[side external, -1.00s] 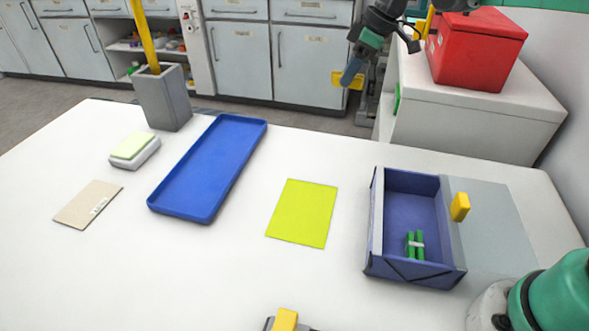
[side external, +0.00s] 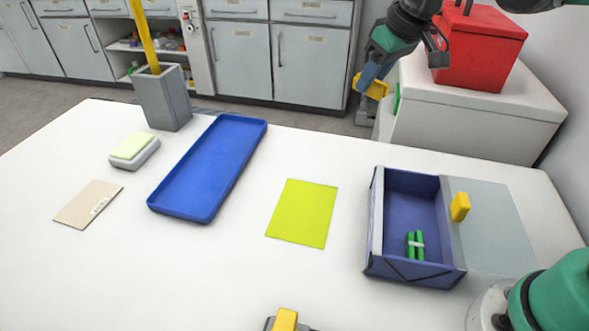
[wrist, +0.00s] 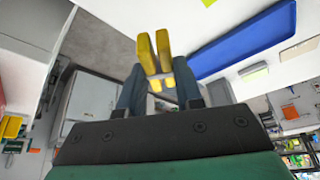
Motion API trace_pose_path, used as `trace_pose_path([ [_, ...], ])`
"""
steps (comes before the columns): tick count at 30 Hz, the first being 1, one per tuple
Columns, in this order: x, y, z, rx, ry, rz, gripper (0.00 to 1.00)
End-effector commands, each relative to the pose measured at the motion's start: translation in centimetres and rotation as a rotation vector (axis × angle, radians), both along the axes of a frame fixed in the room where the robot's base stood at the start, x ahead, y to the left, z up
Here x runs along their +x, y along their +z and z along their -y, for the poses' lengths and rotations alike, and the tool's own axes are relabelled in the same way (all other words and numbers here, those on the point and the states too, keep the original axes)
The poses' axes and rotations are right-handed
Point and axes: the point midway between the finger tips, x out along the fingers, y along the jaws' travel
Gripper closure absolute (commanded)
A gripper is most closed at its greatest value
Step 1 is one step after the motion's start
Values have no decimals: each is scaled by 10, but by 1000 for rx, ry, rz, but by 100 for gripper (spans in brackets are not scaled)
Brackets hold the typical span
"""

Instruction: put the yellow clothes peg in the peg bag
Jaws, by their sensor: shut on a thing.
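The yellow clothes peg (side external: 378,88) is held in my gripper (side external: 368,78), up in the air beyond the table's far edge, in front of the white cabinet. In the wrist view the yellow peg (wrist: 147,55) sticks out between the two dark fingers of my gripper (wrist: 160,82), which are shut on it. An open blue box (side external: 409,182), which seems to be the peg bag, stands at the table's right, well apart from my gripper. Two green pegs (side external: 415,245) lie inside it.
A lime sheet (side external: 303,213), blue tray (side external: 208,168), sponge (side external: 134,148), card (side external: 88,205) and grey holder (side external: 163,98) occupy the table. A red box (side external: 480,50) stands on the white cabinet (side external: 475,115).

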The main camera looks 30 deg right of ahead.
Motion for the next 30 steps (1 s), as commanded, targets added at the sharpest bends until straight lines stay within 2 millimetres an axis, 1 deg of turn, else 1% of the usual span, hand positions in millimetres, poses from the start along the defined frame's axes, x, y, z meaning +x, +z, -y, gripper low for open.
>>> trace_pose_path([
  [1,-8,-3,-2,-1,-40,0,100],
  [3,-15,-6,-2,0,-94,-1,100],
  [6,-22,-9,-3,0,-149,-1,100],
  [11,-28,-13,-3,1,-214,-1,100],
  [14,-31,-17,-2,1,-289,-1,100],
  [20,-42,-27,0,-1,-553,0,100],
  [26,-55,-38,4,-3,-874,0,100],
  [30,-64,-45,7,-3,-1121,0,100],
])
